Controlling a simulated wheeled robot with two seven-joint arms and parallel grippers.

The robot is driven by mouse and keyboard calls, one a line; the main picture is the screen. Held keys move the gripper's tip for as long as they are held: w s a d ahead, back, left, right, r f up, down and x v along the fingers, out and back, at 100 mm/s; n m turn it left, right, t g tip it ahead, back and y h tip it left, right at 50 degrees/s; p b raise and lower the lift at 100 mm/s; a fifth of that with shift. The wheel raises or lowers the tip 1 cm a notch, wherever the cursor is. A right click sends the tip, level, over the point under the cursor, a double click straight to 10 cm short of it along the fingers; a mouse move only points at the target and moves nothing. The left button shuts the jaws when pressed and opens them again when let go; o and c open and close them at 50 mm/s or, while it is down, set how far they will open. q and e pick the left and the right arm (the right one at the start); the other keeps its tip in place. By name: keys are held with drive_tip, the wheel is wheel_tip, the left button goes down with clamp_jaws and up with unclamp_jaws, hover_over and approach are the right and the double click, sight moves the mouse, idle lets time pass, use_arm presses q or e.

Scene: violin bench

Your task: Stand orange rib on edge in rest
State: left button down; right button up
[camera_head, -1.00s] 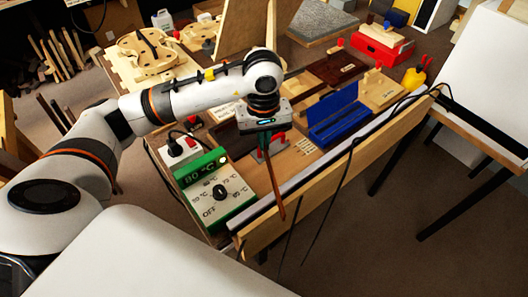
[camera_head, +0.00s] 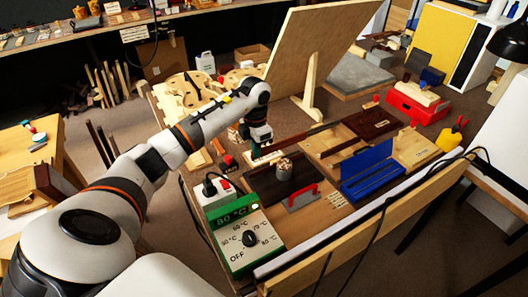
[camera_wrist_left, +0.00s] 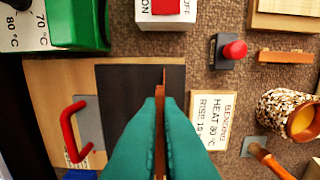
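The orange rib (camera_wrist_left: 160,120) is a thin orange-brown strip, seen nearly edge-on in the left wrist view. My left gripper (camera_wrist_left: 160,110) is shut on it, with a teal finger on each side and the rib's narrow end ahead of the tips. A dark grey plate (camera_wrist_left: 120,95) lies behind the rib; I cannot tell whether they touch. In the head view my left gripper (camera_head: 260,152) is over the bench, behind the green heater box (camera_head: 243,238). The rib is hard to make out there. I cannot pick out the rest with certainty. My right gripper is out of view.
In the wrist view are a red-knobbed block (camera_wrist_left: 234,50), a bending label (camera_wrist_left: 213,120) and a speckled cup (camera_wrist_left: 290,113). A tall wooden panel (camera_head: 325,50) rises behind.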

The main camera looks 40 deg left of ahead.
use_arm(q)
drive_tip(key=shift+f+b, duration=3)
drive_tip(key=shift+f, duration=1.3)
drive_tip(key=c, duration=1.5)
unclamp_jaws()
drive_tip(key=shift+c, duration=0.2)
drive_tip(key=shift+r, duration=0.1)
wheel_tip(320, 180, up, 12)
